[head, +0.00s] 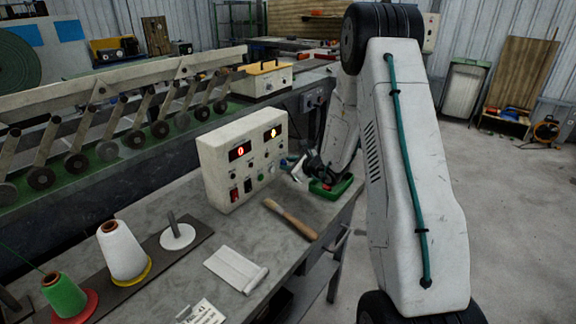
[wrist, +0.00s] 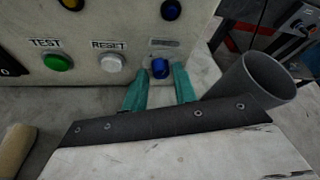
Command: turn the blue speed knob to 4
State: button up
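The blue speed knob (wrist: 160,69) is low on the front of the pale control box (head: 217,160), to the right of the white RESET button (wrist: 111,62). The label above the knob is too blurred to read, and I cannot tell its setting. My gripper (wrist: 159,73) points at the knob with its two teal fingers apart, one on each side. A gap shows between the left finger and the knob; the right finger is closer to it. The box's left display (head: 240,151) shows a red 0, and the right display (head: 273,133) a yellow digit, seemingly 4.
The green TEST button (wrist: 57,62) is left of RESET, and a blue lamp or button (wrist: 171,10) is above the knob.

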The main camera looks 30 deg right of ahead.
grip_shut()
jog(key=shift+a, duration=0.2)
jog(key=shift+d, duration=0.1)
jog(key=shift+s+f, duration=0.15)
jog(key=shift+f, duration=0.1)
dwell(0.6)
jog(key=shift+d+m, duration=0.1)
jog(key=shift+m, duration=0.2)
jog(key=m+y, duration=0.1)
jog(key=m+g+y, duration=0.1)
jog(key=m, duration=0.1)
jog(key=shift+d+m+y, duration=0.3)
jog(key=shift+y, duration=0.1)
jog(key=m+y, duration=0.2)
jog(key=m+g+y, duration=0.1)
jog(key=m, duration=0.1)
jog(key=shift+w+d, duration=0.25)
jog(key=shift+w, duration=0.05)
dwell(0.5)
jog(key=shift+r, duration=0.1)
